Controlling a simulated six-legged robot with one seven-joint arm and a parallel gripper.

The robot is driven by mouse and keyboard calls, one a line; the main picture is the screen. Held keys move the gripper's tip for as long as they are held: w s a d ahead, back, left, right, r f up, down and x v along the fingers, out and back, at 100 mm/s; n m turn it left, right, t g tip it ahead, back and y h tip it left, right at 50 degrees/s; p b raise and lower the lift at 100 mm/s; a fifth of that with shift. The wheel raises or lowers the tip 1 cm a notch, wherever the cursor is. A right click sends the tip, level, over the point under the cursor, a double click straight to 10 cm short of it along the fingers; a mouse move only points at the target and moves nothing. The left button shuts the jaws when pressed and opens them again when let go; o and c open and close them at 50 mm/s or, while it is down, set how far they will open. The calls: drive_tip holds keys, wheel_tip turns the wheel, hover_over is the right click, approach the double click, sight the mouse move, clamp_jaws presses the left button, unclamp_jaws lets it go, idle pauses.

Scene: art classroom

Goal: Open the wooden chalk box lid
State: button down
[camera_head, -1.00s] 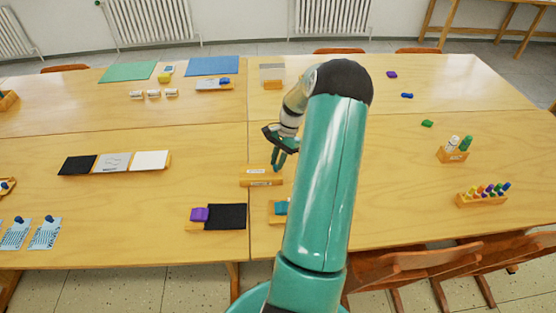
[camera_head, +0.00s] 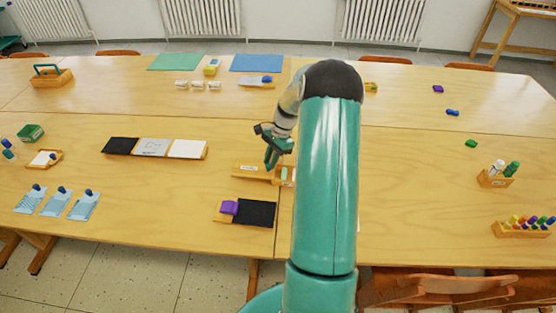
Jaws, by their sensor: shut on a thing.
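The wooden chalk box (camera_head: 276,182) sits on the table in the middle, just left of my arm. Its wooden lid (camera_head: 240,169), with a white label, sticks out to the left of the box. Pale and greenish pieces show in the uncovered right part. My gripper (camera_head: 270,165) points down at the lid, near its right end, and is shut on it. The fingertips are small here and the exact contact is hard to see. My arm stands close to the box's right end.
A purple block and black pad (camera_head: 256,213) lie in front of the box. A tray with black, grey and white panels (camera_head: 154,148) lies to the left. Marker holders (camera_head: 497,177) stand far right. The table behind the box is mostly clear.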

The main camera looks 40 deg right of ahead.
drive_tip(key=c, duration=1.3)
unclamp_jaws()
drive_tip(key=v, duration=1.3)
drive_tip(key=shift+d+r, duration=0.2)
drive_tip(key=shift+r, duration=0.2)
